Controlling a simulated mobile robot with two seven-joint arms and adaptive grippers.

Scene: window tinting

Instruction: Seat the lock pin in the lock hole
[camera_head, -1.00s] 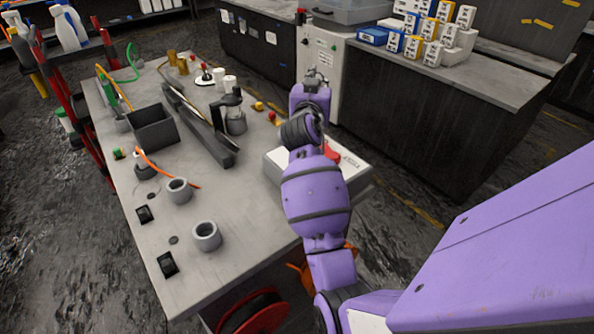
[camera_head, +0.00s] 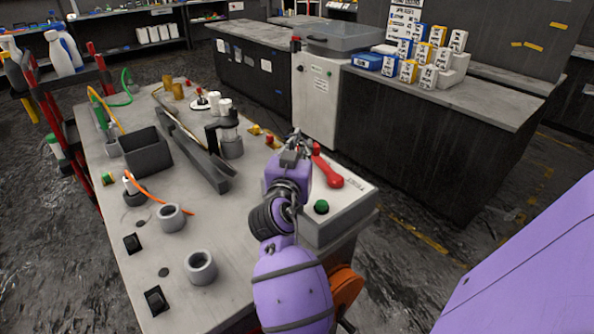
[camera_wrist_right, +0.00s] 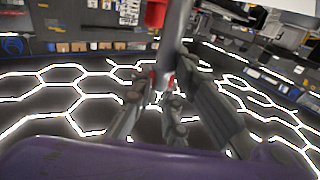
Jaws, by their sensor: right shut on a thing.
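My right gripper (camera_head: 294,152) is above the far left part of the white control box, close to the red lever (camera_head: 328,172). In the right wrist view its fingers (camera_wrist_right: 160,100) are closed on a small part with red on it (camera_wrist_right: 164,80), which looks like the lock pin. A grey rod (camera_wrist_right: 176,32) rises behind it, and a red piece (camera_wrist_right: 155,12) shows at the top edge. The pin is too small to tell apart in the head view. I cannot make out the lock hole; my gripper and arm cover part of the box. My left gripper is out of view.
The control box (camera_head: 346,212) carries a green button (camera_head: 321,207).

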